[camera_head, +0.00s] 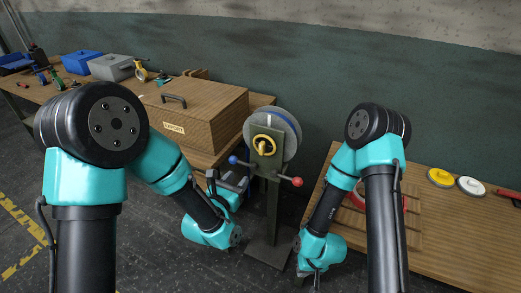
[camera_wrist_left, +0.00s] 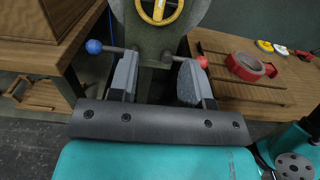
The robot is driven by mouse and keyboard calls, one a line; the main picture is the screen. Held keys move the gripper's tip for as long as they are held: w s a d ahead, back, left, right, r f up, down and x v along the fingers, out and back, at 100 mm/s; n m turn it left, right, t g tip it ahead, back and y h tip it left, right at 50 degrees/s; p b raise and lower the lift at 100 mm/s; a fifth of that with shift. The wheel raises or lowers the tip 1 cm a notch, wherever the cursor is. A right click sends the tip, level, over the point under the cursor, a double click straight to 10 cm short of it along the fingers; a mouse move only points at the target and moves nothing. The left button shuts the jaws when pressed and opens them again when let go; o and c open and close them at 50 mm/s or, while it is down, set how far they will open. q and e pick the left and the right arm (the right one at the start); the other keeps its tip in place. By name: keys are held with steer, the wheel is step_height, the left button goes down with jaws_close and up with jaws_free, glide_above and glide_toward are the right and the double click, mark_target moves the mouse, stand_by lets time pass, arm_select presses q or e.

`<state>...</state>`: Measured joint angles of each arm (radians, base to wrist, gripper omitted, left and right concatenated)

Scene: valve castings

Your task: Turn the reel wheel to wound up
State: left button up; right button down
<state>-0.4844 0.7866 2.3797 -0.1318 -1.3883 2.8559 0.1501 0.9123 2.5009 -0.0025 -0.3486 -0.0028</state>
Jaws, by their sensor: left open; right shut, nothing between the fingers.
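My left gripper (camera_head: 226,183) is low in front of the post. In the left wrist view its fingers (camera_wrist_left: 157,78) are apart, with the post beyond them; contact cannot be told. My right gripper is hidden or out of frame.
A wooden box (camera_head: 200,115) stands on a bench at the left. Open floor lies around the post's base.

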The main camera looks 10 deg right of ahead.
mark_target(260, 149)
arm_select(q)
steer(key=x, duration=1.7)
steer(key=shift+w+d, duration=0.1)
steer(key=shift+d, duration=0.05)
jaws_close()
